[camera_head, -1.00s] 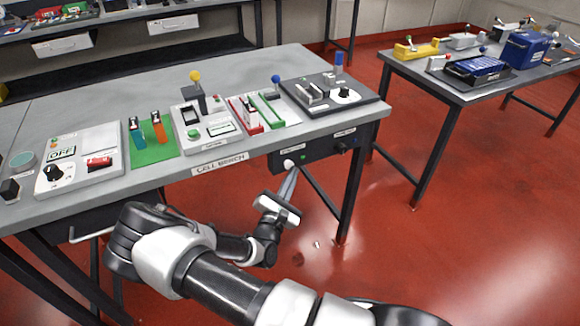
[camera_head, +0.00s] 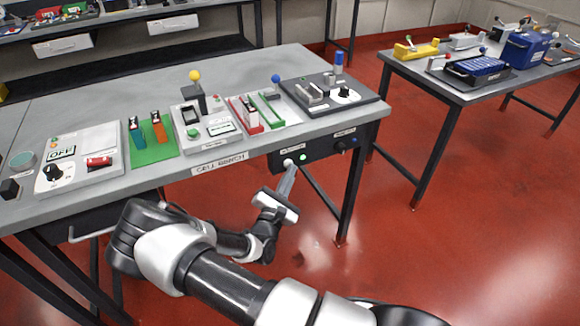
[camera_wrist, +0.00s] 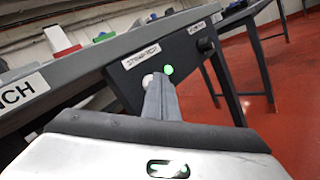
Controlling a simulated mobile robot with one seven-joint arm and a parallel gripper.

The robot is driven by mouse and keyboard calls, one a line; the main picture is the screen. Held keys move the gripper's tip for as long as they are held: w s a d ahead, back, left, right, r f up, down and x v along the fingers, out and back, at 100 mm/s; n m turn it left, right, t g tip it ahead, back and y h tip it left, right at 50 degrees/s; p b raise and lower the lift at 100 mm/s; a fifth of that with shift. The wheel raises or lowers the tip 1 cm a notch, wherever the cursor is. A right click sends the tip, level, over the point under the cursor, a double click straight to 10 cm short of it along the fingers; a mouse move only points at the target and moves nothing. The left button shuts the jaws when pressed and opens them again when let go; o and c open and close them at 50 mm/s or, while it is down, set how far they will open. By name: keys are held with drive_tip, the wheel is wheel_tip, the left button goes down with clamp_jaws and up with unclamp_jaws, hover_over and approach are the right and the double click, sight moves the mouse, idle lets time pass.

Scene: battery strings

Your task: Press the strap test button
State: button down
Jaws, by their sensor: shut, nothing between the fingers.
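The strap test button is a white round button (camera_head: 288,163) on the dark box (camera_head: 318,149) under the front edge of the bench. It also shows in the wrist view (camera_wrist: 147,80), partly hidden behind my fingertips. My gripper (camera_head: 290,168) is shut and empty, its tips at the button, seemingly touching it; exact contact is hard to tell. A green light (camera_head: 303,156) beside the button glows brightly, also in the wrist view (camera_wrist: 168,70). A label (camera_wrist: 140,56) above the button seems to read "STRAP TEST".
A dark knob (camera_head: 341,147) with its own label sits at the right of the same box. The bench (camera_head: 235,70) carries several devices. A table leg (camera_head: 352,195) stands right of my gripper. A second table (camera_head: 470,95) stands at the right, with open red floor between.

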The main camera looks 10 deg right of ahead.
drive_tip(key=shift+s, duration=0.1)
idle(0.3)
drive_tip(key=shift+s+d+p, duration=0.2)
drive_tip(key=shift+s+p, duration=0.4)
drive_tip(key=shift+s, duration=0.25)
drive_tip(key=shift+s, duration=0.1)
drive_tip(key=s+p, duration=0.1)
drive_tip(key=s, duration=0.1)
drive_tip(key=s+d+p, duration=0.1)
drive_tip(key=s, duration=0.1)
drive_tip(key=shift+s+d, duration=0.15)
drive_tip(key=shift+s, duration=0.2)
idle(0.3)
